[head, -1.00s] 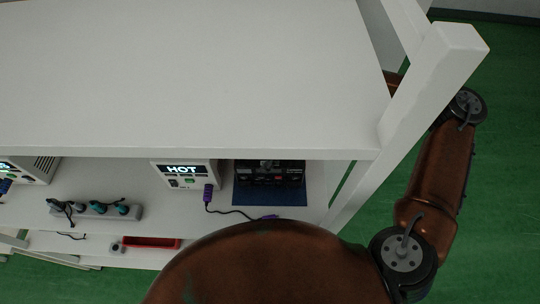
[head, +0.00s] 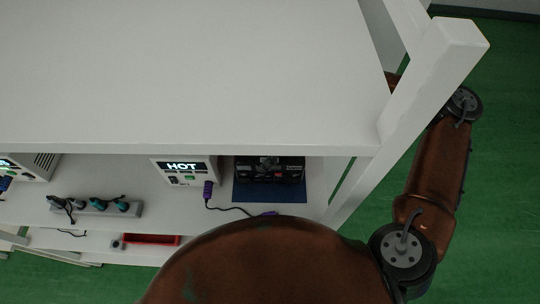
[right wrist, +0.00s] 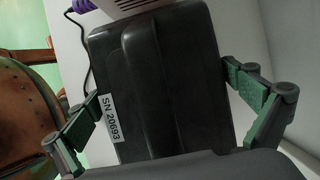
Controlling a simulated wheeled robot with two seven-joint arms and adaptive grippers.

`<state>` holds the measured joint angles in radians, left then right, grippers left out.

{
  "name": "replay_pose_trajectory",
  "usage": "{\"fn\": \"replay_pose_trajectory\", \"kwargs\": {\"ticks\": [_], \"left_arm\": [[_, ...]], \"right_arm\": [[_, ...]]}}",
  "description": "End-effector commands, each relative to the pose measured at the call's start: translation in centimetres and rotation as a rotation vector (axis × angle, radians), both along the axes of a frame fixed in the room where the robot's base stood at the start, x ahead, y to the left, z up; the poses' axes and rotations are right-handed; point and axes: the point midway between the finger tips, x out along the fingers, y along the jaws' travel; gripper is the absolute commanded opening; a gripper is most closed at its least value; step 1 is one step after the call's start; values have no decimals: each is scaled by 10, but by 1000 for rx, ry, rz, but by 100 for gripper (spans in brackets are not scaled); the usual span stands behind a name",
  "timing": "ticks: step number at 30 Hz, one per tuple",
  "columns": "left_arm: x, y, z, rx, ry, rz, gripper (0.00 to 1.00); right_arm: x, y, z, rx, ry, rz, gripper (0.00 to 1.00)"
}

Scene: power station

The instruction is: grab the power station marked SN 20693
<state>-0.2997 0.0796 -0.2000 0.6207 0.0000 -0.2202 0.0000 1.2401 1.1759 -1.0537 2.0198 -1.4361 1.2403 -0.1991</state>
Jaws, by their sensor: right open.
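My right gripper (right wrist: 161,88) is open, with one green-padded finger on each side of the power station. Its left finger is close to the label; whether either finger touches the case I cannot tell. My left gripper is in neither view.
A white unit reading HOT (head: 182,168) stands left of the mat, with a purple plug (head: 208,190) and dark cable. A power strip (head: 95,208) and a red tray (head: 152,239) are farther left. The top board (head: 190,75) and white post (head: 400,120) bound the shelf.

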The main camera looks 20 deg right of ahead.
Motion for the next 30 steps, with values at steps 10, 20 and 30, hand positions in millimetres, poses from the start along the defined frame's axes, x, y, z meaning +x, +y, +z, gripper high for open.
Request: {"fn": "replay_pose_trajectory", "kwargs": {"ticks": [10,20,30], "left_arm": [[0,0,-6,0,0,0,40],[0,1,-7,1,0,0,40],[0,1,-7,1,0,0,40]], "right_arm": [[0,0,-2,1,0,0,100],[0,0,-2,1,0,0,100],[0,0,-3,0,0,0,83]]}}
